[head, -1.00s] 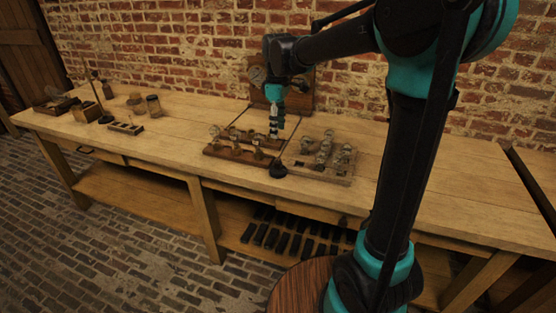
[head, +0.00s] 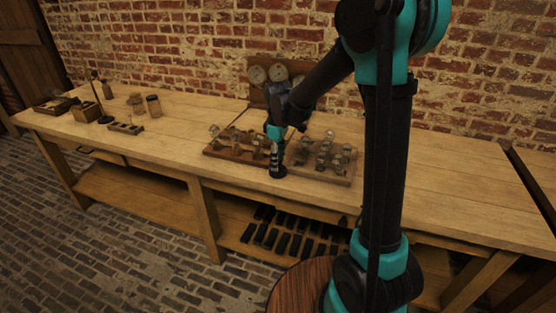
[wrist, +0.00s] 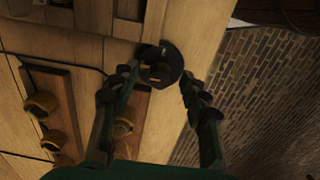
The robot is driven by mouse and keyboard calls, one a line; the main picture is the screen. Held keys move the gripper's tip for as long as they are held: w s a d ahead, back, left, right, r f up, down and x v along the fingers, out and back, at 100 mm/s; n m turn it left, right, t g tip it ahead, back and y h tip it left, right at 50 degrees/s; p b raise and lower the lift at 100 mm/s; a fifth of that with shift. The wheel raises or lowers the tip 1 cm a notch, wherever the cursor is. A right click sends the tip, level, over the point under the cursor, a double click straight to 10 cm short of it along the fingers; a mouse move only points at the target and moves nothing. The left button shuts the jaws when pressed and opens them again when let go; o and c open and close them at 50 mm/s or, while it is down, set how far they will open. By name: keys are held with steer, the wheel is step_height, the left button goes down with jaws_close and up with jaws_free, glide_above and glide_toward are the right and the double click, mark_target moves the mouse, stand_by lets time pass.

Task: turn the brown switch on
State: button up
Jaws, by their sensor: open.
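A dark round switch (wrist: 158,70) with a knob on a disc base sits near the front edge of the bench, and a black wire runs towards it. It looks dark brown to black. My gripper (wrist: 160,76) is open, pointing down, with one finger on each side of the switch. I cannot tell whether the fingers touch it. In the head view my gripper (head: 277,168) stands over the switch's spot and hides most of it. Which way the switch is set cannot be read.
A wooden board with brass fittings (head: 232,151) lies left of my gripper. A gauge board (head: 257,76) stands behind. The bench (head: 420,180) is clear further right.

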steer(key=shift+c, duration=0.3)
jaws_close()
steer(key=shift+m, duration=0.3)
steer(key=m, duration=0.3)
steer(key=shift+m, duration=0.4)
steer(key=m, duration=0.4)
steer(key=shift+m, duration=0.3)
steer(key=m, duration=0.8)
steer(key=shift+m, duration=0.6)
